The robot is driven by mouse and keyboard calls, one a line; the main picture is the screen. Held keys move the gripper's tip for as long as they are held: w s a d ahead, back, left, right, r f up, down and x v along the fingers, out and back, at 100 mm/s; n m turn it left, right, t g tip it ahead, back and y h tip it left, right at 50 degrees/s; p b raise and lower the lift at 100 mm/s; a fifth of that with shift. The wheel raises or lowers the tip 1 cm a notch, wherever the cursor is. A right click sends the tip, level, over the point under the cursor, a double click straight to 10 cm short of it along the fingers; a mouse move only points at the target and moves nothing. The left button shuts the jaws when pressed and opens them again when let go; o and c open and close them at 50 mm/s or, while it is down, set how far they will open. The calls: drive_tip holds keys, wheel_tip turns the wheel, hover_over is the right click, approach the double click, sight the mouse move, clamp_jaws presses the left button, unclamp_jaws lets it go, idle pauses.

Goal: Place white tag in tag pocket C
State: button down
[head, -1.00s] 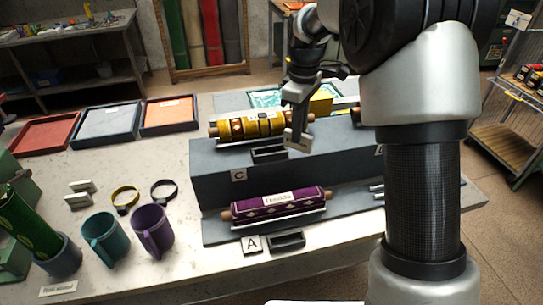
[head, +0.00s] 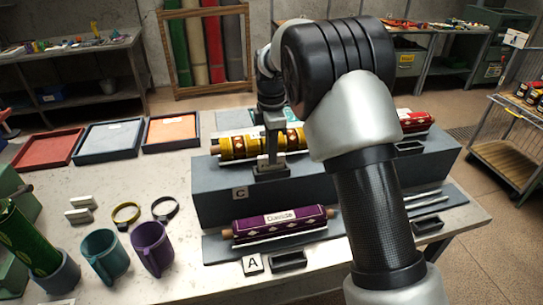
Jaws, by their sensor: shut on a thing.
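The gripper is shut on the white tag, which is mostly hidden by the fingers and the pocket rim. The fingertips are at the pocket's opening. I cannot tell how deep the tag sits in it. A yellow patterned roll (head: 234,148) lies just behind the pocket.
A purple roll (head: 281,223) lies on the lower step, with the A label (head: 252,264) and another dark pocket (head: 288,261) in front. A red roll (head: 414,121) is at right.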

drive_tip(key=shift+f, duration=0.75)
drive_tip(key=shift+f, duration=0.15)
drive_tip(key=c, duration=1.8)
unclamp_jaws()
